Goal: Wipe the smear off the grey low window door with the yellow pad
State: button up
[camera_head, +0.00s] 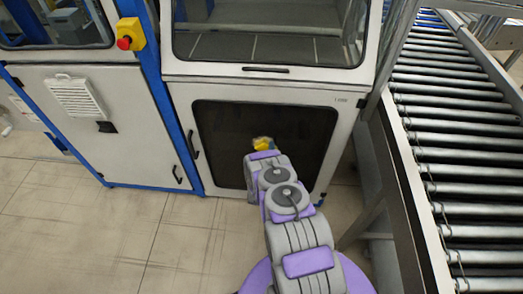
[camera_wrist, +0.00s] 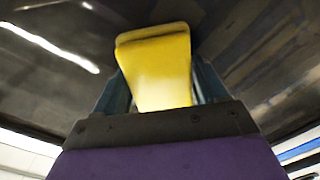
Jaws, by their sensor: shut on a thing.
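The grey low window door (camera_head: 180,105) is closed and has a large dark pane (camera_head: 300,125). The yellow pad (camera_head: 265,143) is at the middle of the pane; it also fills the upper centre of the wrist view (camera_wrist: 160,70). My gripper (camera_wrist: 160,85) is shut on the pad, with a finger on each side. The pad is at or very near the glass; I cannot tell if it touches. A small pale patch shows beside the pad in the head view; I cannot tell whether it is smear or pad. My arm hides the lower part of the door.
A dark handle (camera_head: 194,145) is on the door's left edge. An upper window door (camera_head: 268,75) is above. A roller conveyor (camera_head: 460,140) runs along the right. A white cabinet (camera_head: 120,130) with a red stop button (camera_head: 124,43) is left. The tiled floor (camera_head: 100,240) at front left is clear.

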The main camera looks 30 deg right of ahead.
jog(key=shift+s+d+r+p, duration=0.1)
jog(key=shift+s+d+p, duration=0.1)
jog(key=shift+s+d, duration=0.55)
jog(key=shift+s+d+p, duration=0.15)
jog(key=shift+s+d, duration=0.25)
jog(key=shift+d, duration=0.55)
jog(key=shift+w, duration=0.1)
jog(key=shift+r, duration=0.1)
